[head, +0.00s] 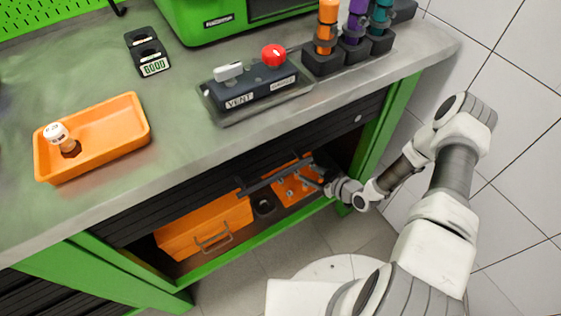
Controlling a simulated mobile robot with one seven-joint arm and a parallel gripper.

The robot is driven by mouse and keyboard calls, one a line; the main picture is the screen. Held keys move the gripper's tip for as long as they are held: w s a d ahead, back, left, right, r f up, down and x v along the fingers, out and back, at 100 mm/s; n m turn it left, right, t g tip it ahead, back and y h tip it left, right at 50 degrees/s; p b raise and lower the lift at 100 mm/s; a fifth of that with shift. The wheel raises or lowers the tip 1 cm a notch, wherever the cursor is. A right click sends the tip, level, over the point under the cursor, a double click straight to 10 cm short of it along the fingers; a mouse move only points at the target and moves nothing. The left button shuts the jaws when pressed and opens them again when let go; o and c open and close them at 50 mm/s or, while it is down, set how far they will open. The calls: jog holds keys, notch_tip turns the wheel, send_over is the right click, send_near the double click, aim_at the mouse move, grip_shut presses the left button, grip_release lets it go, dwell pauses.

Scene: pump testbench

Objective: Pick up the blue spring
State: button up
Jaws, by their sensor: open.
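I cannot make out a blue spring anywhere in the head view. My gripper (314,175) is open. It reaches from the right into the open compartment below the bench top, at the right end of an orange insert (292,192). The insert bears several small pale parts, too small to tell apart. The gripper and a dark bar across the front hide part of the insert. I cannot tell whether anything lies between the fingers.
An orange drawer box (205,226) and a small black holder (264,205) share the compartment. On the bench stand an orange tray (148,128) with a white-capped part, a VENT control box (257,88) with a red knob, and orange, purple and teal cylinders. Green posts frame the compartment.

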aim_at(282, 167)
jog(key=b+x, duration=0.6)
jog(key=x, duration=1)
jog(key=shift+a, duration=0.15)
grip_shut()
